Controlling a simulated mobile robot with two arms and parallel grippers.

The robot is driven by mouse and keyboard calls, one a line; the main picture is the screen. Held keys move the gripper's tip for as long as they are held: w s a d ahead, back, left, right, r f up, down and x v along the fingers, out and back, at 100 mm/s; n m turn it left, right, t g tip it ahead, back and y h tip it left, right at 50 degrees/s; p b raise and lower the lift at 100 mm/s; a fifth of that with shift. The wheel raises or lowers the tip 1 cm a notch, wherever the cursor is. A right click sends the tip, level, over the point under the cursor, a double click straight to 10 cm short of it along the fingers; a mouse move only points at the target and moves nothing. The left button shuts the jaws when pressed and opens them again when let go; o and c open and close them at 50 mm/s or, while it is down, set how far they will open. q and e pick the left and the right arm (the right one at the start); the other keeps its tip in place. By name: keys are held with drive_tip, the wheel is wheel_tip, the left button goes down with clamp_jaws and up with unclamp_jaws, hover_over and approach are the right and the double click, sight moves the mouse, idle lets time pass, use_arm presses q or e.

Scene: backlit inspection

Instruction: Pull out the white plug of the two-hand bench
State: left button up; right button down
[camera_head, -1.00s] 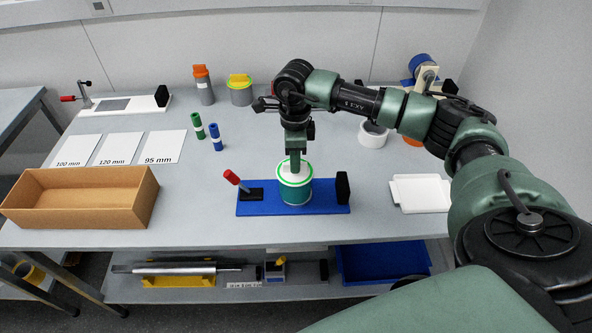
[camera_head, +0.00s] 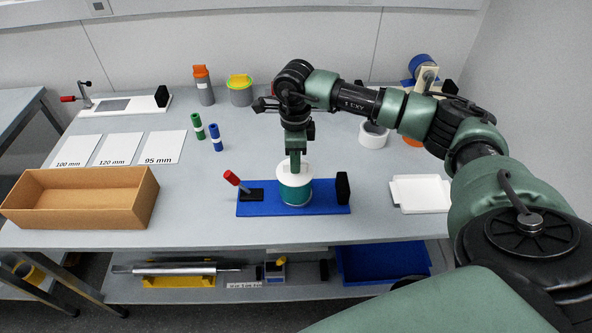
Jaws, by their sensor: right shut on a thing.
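The two-hand bench is a blue base plate (camera_head: 325,203) in the middle of the table. It has a red-handled clamp (camera_head: 237,183) at its left and a black block (camera_head: 343,187) at its right. A green cylinder (camera_head: 294,196) stands upright on it between them. The white plug (camera_head: 284,173) sits at the cylinder's top, with its white side showing above the green. My right gripper (camera_head: 295,168) points down from above and is shut on the white plug; its fingertips are partly hidden. My left gripper is not in view.
An open cardboard box (camera_head: 80,219) stands at the left, with white labelled cards (camera_head: 165,145) behind it. A white tray (camera_head: 420,194) lies to the right. Small green and blue cylinders (camera_head: 215,138) stand behind left. A second bench (camera_head: 140,104) is at the back left.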

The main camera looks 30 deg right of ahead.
drive_tip(key=shift+r+p, duration=0.45)
drive_tip(key=shift+r, duration=0.45)
drive_tip(key=shift+r, duration=0.25)
drive_tip(key=shift+r+p, duration=0.9)
drive_tip(key=shift+r, duration=0.45)
